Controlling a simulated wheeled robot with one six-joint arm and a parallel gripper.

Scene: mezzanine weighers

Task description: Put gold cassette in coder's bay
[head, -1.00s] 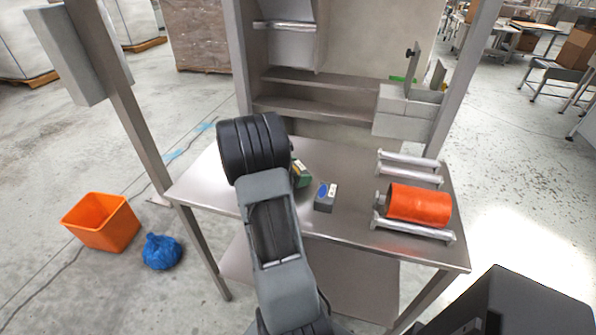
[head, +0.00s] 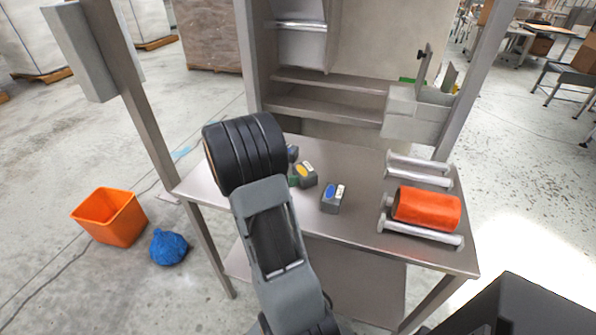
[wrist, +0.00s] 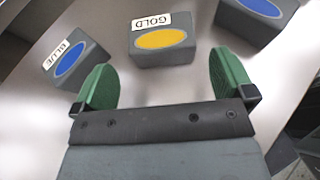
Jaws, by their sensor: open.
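The gold cassette, a grey block with a yellow oval and a GOLD label, lies on the steel table in the head view (head: 306,174) and sits top centre in the wrist view (wrist: 163,40). My gripper (wrist: 166,72) is open and empty, its green fingers pointing toward the cassette, one to each side of its near edge. In the head view my arm hides most of the gripper. A grey box-shaped unit (head: 412,112) with upright plates stands at the table's back right; it may be the coder, but I cannot make out its bay.
Blue-oval cassettes flank the gold one in the wrist view, one left (wrist: 76,62) and one right (wrist: 256,20). An orange roll (head: 427,208) lies on rollers at the table's right. An orange bin (head: 110,218) and a blue bag (head: 168,247) are on the floor, left.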

